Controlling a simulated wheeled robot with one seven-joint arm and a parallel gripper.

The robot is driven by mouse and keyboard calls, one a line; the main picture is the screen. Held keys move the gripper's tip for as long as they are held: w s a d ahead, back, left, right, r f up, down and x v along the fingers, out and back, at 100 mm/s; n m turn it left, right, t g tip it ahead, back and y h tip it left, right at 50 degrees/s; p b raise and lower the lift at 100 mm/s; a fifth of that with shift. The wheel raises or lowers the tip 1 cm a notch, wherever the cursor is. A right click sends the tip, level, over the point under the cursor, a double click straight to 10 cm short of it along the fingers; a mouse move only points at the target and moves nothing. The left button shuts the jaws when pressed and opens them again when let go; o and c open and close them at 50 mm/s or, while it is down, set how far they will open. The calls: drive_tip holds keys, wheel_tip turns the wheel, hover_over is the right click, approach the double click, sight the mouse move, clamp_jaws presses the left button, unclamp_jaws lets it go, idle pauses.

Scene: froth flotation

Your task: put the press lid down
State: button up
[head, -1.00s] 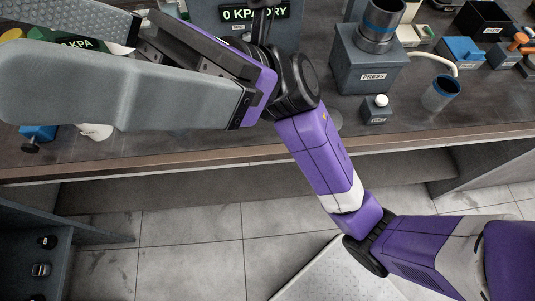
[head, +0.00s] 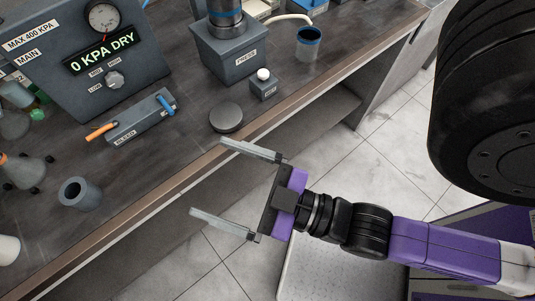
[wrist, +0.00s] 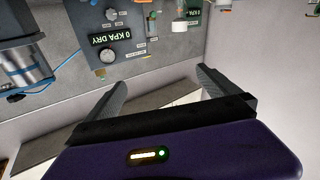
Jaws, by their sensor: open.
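A dark round disc (head: 226,117), which looks like the press lid, lies flat on the bench near its front edge. The press (head: 231,54) stands behind it, a grey block with a metal cylinder (head: 225,14) on top. The cylinder's top is cut off by the picture edge. My gripper (head: 220,181) is open and empty in front of the bench edge, its fingers pointing left, apart from the disc. In the wrist view my gripper (wrist: 160,90) shows two spread fingers with nothing between them.
A small box with a white button (head: 263,86) and a blue-rimmed cup (head: 308,43) stand right of the disc. The bleed block (head: 140,118) with orange and blue handles and a grey cup (head: 80,194) are to the left. The gauge panel (head: 85,62) reads 0 KPA DRY.

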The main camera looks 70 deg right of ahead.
drive_tip(key=s+d+f+m+g+y, duration=0.1)
drive_tip(key=s+d+f+g, duration=0.2)
drive_tip(key=s+f, duration=0.4)
drive_tip(key=shift+s+g, duration=0.7)
